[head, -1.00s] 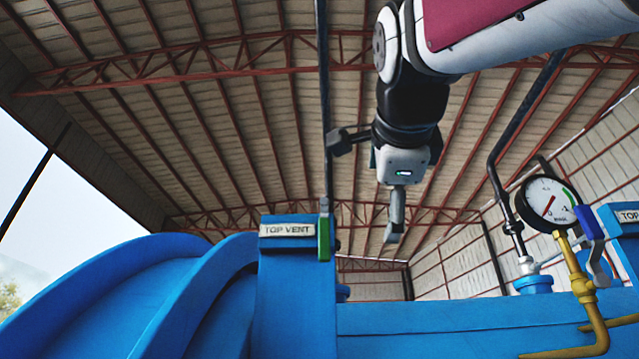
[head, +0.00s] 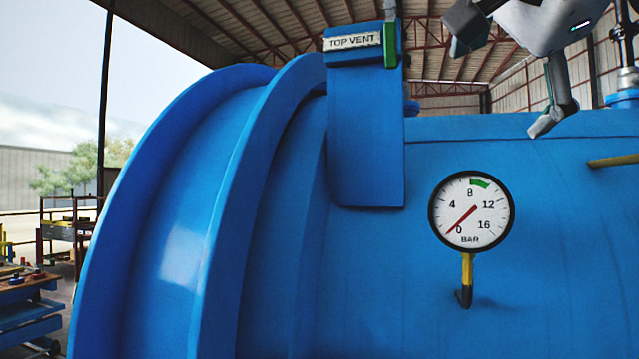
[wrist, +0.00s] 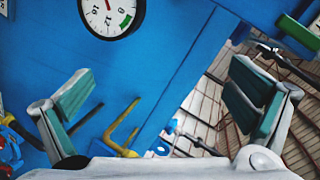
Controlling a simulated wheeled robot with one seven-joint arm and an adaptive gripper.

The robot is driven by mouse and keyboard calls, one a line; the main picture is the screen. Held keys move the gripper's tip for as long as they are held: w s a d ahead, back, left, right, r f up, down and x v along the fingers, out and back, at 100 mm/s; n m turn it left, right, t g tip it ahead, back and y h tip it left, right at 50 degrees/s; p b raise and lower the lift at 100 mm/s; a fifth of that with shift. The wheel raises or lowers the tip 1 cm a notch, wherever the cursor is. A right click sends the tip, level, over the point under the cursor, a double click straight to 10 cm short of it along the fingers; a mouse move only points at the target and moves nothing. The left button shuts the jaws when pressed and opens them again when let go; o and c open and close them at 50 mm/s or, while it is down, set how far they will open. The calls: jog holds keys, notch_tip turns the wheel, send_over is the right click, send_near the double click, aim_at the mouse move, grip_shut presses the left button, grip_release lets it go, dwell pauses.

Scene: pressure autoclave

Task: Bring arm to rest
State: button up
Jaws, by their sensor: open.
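My gripper (head: 507,72) is at the upper right of the head view, in front of the top of the blue autoclave (head: 270,230). Its two fingers are spread wide with nothing between them. In the wrist view, my gripper (wrist: 160,92) shows both teal-padded fingers apart, with blue metal and the roof beyond. Most of my arm is outside the head view.
A pressure gauge (head: 472,211) on the vessel's side reads near 0 bar; a dial also shows in the wrist view (wrist: 111,10). The TOP VENT label (head: 353,42) is left of my gripper. A yellow pipe (wrist: 122,130) stands close in the wrist view. A workbench (head: 25,300) is at far left.

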jog(key=s+f+n+g+y, duration=0.2)
jog(key=s+f+n+g, duration=0.2)
jog(key=f, duration=1.7)
jog(key=s+a+f+n+g+y, duration=0.1)
jog(key=s+f+n+g, duration=0.4)
jog(key=f, duration=1.6)
jog(key=s+n+y, duration=0.1)
jog(key=s+n, duration=0.3)
jog(key=n, duration=0.3)
jog(key=shift+a+f, duration=0.2)
jog(key=shift+f, duration=0.2)
